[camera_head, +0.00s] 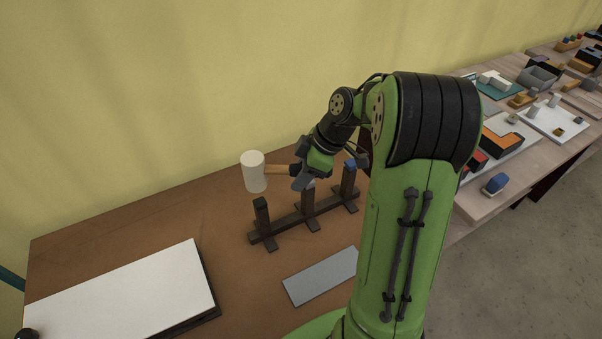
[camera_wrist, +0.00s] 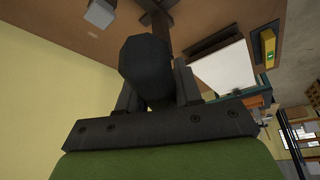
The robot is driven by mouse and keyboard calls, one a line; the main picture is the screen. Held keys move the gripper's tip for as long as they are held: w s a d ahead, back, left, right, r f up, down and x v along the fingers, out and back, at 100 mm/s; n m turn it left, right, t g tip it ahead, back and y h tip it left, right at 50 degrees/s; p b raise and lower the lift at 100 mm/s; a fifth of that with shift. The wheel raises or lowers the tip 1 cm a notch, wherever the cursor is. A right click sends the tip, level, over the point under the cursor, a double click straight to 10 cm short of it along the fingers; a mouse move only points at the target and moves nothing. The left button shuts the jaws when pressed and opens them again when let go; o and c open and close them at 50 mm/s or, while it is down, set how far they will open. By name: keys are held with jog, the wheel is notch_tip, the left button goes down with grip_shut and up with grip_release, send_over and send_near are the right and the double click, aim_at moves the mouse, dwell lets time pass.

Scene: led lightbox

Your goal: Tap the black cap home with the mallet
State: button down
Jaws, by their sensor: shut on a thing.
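The mallet (camera_head: 254,172) has a pale cylindrical head and a wooden handle. My gripper (camera_head: 306,172) is shut on its handle and holds it sideways, head to the left, near the dark three-post rack (camera_head: 283,226). In the wrist view, the dark rounded handle end (camera_wrist: 145,58) sits between the fingers (camera_wrist: 157,92). The left post has a dark top, which seems to be the black cap (camera_head: 261,201); whether it sits fully down I cannot tell. The right post carries a blue cap (camera_head: 350,164). My gripper partly hides the middle post's top.
A grey plate (camera_head: 320,277) lies in front of the rack. A white-topped board (camera_head: 120,292) lies at the left on the brown table (camera_head: 225,235). A yellow wall (camera_head: 150,90) stands behind. A bench with several items extends right.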

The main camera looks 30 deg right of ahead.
dwell(0.3)
notch_tip(320, 180, up, 2)
jog(key=shift+r+p, duration=0.15)
jog(key=shift+p, duration=0.7)
notch_tip(320, 180, down, 10)
jog(key=b, duration=0.9)
notch_tip(320, 180, up, 11)
jog(key=p, duration=0.9)
jog(key=shift+f, duration=0.2)
